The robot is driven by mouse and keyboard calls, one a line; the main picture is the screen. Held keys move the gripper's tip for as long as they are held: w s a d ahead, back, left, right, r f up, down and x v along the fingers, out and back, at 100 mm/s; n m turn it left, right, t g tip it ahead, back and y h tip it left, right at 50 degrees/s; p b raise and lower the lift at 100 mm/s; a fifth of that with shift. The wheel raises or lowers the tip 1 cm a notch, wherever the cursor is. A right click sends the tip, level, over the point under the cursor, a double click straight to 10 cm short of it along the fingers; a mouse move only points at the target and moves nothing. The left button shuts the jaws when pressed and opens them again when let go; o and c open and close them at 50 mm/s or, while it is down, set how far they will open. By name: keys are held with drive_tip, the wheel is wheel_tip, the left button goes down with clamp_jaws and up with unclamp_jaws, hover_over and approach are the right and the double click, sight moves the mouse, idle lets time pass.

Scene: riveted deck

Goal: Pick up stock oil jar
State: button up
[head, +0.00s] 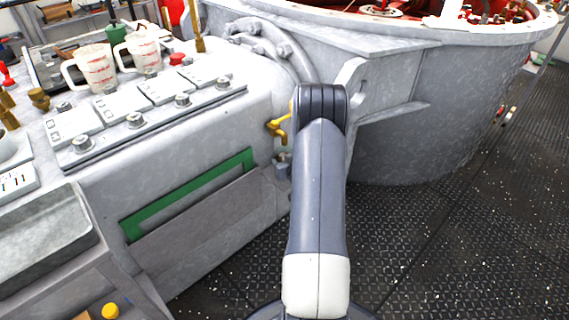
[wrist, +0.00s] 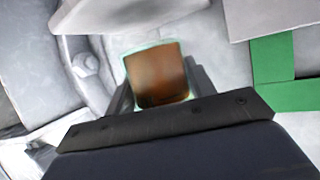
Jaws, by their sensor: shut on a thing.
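In the wrist view, a brown-orange block-like thing with a pale greenish, glassy rim, which looks like the oil jar (wrist: 157,72), sits between the two dark fingers of my gripper (wrist: 160,78). The fingers lie along its left and right sides and are shut on it. I see it from its end, so its full shape and any label are hidden. In the head view my arm reaches forward beside the grey machine housing and hides the gripper and the jar.
The grey housing (head: 205,140) carries two white mugs (head: 95,68) and a panel with several knobs. A large round grey tub (head: 440,110) stands behind my arm. A yellow handle (head: 278,125) is close to the arm's left. Dark deck floor (head: 480,240) is open at the right.

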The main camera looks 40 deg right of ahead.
drive_tip(key=shift+s+r, duration=0.2)
drive_tip(key=shift+r, duration=0.2)
drive_tip(key=s+a+p, duration=0.1)
drive_tip(key=s+a, duration=0.1)
drive_tip(key=s, duration=0.6)
drive_tip(key=s+a+p, duration=0.1)
drive_tip(key=s+a, duration=0.2)
drive_tip(key=s, duration=0.5)
drive_tip(key=shift+s+a+p, duration=0.25)
drive_tip(key=shift+s+p, duration=0.05)
drive_tip(key=shift+s, duration=0.05)
drive_tip(key=shift+f, duration=0.1)
